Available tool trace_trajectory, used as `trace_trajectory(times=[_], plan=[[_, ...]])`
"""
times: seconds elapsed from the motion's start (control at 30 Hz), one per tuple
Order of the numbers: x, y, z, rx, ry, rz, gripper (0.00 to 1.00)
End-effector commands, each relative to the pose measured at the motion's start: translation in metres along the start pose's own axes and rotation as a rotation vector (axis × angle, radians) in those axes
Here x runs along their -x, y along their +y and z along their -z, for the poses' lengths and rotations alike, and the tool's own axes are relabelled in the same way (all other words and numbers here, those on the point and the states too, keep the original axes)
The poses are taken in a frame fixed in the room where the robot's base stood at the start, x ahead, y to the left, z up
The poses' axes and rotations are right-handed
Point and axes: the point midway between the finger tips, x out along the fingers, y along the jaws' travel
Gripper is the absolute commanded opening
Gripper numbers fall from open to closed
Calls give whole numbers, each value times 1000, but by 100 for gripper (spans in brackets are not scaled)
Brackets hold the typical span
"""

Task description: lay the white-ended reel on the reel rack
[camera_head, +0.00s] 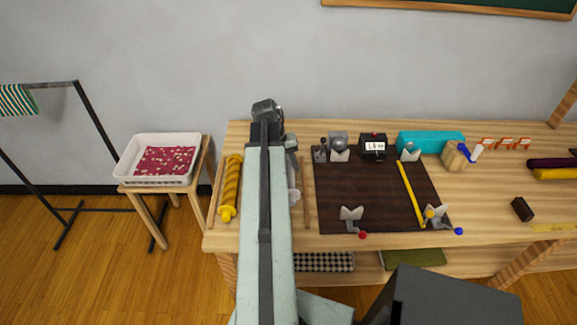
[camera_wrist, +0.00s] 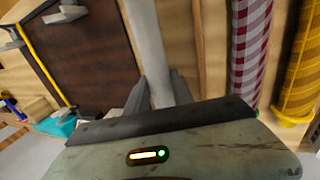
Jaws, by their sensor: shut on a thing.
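A pale grey-white reel (camera_wrist: 145,45) stands out between the two fingers of my gripper (camera_wrist: 160,84) in the wrist view. The gripper is shut on it. In the head view part of this reel (camera_head: 293,175) shows just right of my arm, with a whitish near end. The reel rack has a wooden rail (camera_head: 307,205) to the right of the reel. A yellow reel (camera_head: 229,185) lies at its left; it also shows in the wrist view (camera_wrist: 302,65), beside a purple-and-white striped reel (camera_wrist: 249,45). My arm hides the striped reel and the gripper in the head view.
A dark mat (camera_head: 375,195) with clamps and a yellow strip (camera_head: 411,193) lies right of the rack. A teal box (camera_head: 430,141) and a small gauge (camera_head: 373,146) stand behind. A white tray (camera_head: 160,142) stands on a stool at left.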

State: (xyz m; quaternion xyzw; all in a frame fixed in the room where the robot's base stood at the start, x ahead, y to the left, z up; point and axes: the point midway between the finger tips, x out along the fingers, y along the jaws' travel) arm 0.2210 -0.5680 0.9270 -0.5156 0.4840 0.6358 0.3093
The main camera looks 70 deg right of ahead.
Motion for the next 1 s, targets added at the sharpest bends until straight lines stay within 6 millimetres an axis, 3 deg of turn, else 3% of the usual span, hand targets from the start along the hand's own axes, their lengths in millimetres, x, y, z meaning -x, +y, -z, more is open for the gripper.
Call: trace_trajectory(times=[0.7,1.0], plan=[[-69,-23,0,3,1,1,0],[-76,-26,0,3,1,1,0]])
